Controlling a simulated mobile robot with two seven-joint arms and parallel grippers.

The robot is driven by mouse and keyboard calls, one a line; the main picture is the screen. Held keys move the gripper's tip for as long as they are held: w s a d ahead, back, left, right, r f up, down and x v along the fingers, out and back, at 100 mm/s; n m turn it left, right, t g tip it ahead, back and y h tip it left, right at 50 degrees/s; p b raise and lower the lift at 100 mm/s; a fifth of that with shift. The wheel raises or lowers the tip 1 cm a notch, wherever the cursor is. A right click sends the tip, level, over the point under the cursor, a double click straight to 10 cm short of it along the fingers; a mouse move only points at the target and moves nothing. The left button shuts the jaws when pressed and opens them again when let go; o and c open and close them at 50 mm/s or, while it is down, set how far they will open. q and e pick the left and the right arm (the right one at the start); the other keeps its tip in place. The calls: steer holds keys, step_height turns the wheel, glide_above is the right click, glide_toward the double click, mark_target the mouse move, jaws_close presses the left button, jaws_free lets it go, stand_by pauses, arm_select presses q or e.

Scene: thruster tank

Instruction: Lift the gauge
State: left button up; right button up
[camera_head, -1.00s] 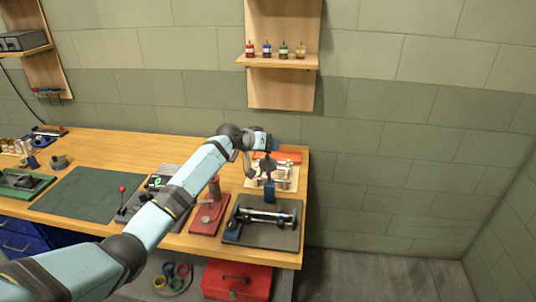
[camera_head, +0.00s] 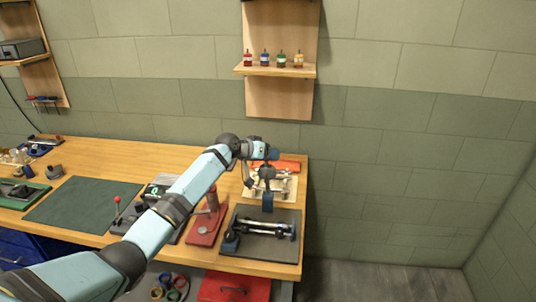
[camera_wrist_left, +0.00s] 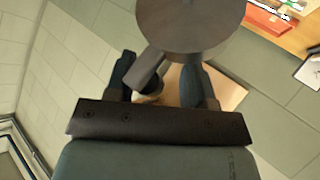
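The gauge (camera_head: 267,173) is a dark round disc on a short stem, with a blue block below it, over the right end of the bench. In the left wrist view, the gauge's disc (camera_wrist_left: 190,25) is large at the top, and a dark stem runs down from it between the fingers. My left gripper (camera_head: 262,164) is at the gauge. In the left wrist view, its two fingers (camera_wrist_left: 162,80) stand apart, with a visible gap beside the stem. Contact cannot be made out. My right gripper is not in view.
A dark plate with a metal rod fixture (camera_head: 262,246) lies at the bench's front right. A red stand (camera_head: 205,228) is left of it. A pale tray with metal parts (camera_head: 287,192) is behind. A wall shelf (camera_head: 275,71) holds several small bottles. Right of the bench is open floor.

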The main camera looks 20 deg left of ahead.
arm_select(q)
steer(key=shift+s+r, duration=0.1)
steer(key=shift+r, duration=0.05)
steer(key=b+v, duration=0.1)
steer(key=v, duration=1.2)
steer(key=shift+s+r+b, duration=0.2)
steer(key=shift+s+b, duration=0.15)
steer(key=shift+b, duration=0.05)
